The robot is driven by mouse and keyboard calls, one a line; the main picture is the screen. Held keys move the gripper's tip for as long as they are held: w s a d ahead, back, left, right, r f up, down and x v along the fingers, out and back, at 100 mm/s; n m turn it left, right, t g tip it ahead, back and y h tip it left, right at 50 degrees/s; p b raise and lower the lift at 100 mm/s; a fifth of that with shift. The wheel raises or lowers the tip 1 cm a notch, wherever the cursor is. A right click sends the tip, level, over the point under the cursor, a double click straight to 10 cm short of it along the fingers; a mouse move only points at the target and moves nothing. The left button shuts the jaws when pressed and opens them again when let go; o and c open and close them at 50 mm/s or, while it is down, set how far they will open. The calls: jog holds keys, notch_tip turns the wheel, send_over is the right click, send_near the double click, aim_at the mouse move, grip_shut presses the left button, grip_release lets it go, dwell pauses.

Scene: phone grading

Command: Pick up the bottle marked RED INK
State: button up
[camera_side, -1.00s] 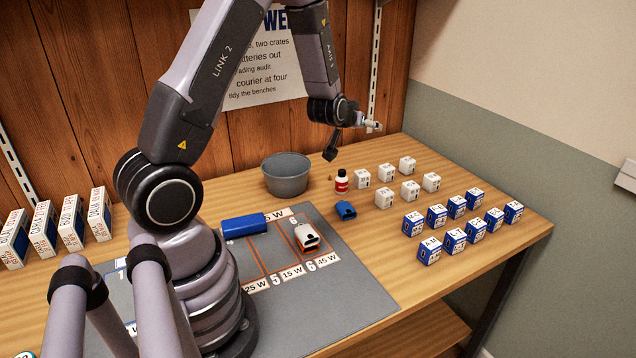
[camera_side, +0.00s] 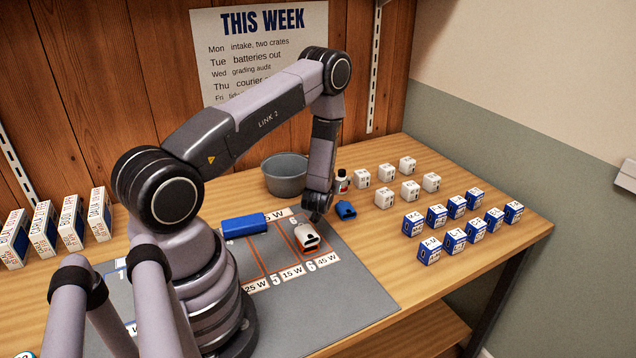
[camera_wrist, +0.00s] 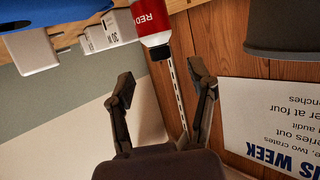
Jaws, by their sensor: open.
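The bottle with the red label (camera_side: 342,183) stands upright on the wooden bench, just right of my lowered wrist in the side view, which hides part of its left side. In the wrist view, which is upside down, the bottle (camera_wrist: 153,20) shows "RED" on its label and a dark cap, and the top edge cuts it off. My gripper (camera_wrist: 163,82) is open and empty there, with the bottle beyond the fingertips and apart from them. In the side view I cannot make out the fingers clearly.
A grey bowl (camera_side: 285,176) stands left of my wrist. A dark blue item (camera_side: 346,210) lies close in front of the bottle. White boxes (camera_side: 384,198) stand to its right, blue-and-white boxes (camera_side: 455,240) further right. A white item (camera_side: 306,238) lies on the grey mat (camera_side: 350,285).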

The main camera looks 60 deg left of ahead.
aim_at(341, 174)
jog(key=x, duration=0.6)
grip_shut()
dwell(0.3)
